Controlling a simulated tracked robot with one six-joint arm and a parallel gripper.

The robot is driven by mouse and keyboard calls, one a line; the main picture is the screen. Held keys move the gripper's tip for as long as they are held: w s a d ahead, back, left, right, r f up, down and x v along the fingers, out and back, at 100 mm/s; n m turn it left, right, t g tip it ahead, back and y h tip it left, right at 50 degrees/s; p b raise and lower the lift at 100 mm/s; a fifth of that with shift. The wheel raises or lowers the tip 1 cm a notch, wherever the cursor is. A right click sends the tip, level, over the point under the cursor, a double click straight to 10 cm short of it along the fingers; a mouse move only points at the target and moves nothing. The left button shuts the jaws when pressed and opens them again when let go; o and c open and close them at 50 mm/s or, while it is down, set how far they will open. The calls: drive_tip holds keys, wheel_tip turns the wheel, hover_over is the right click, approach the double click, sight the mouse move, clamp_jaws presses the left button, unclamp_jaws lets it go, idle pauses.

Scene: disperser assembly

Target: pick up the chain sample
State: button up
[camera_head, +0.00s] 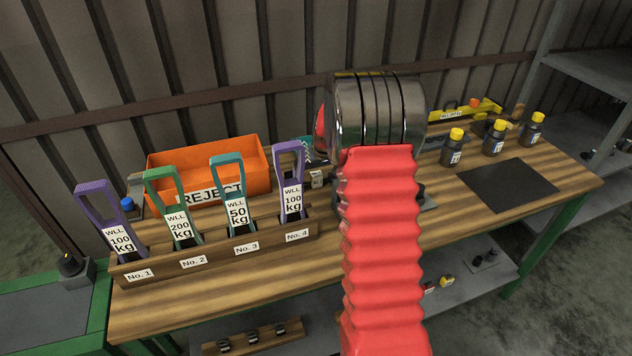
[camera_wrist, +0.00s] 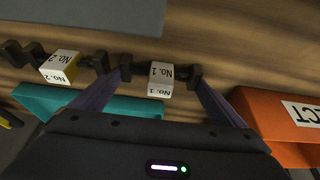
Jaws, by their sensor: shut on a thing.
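In the wrist view, my gripper (camera_wrist: 160,73) has one finger on each side of a white tag marked No. 1. This tag sits on a dark chain sample (camera_wrist: 182,72), and the gripper is shut on that sample. A second chain sample (camera_wrist: 97,64), with a white and yellow tag marked No. 2, lies to the left. Both are over or on the wooden bench; I cannot tell whether the held one touches it. In the head view, my arm hides the gripper and most of the samples. A small pale tag (camera_head: 316,179) shows left of the arm, its number unreadable.
An orange REJECT bin (camera_head: 208,170) stands left, also close right of my gripper (camera_wrist: 272,122). A teal box (camera_wrist: 140,106) is close by. A wooden rack (camera_head: 215,250) holds several labelled slings. Several yellow-capped bottles (camera_head: 493,138) and a dark mat (camera_head: 507,184) are at right.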

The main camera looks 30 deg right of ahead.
sight(316, 173)
drive_tip(key=shift+r, duration=0.1)
wheel_tip(316, 173, up, 10)
drive_tip(key=shift+f, duration=0.1)
idle(0.5)
idle(0.7)
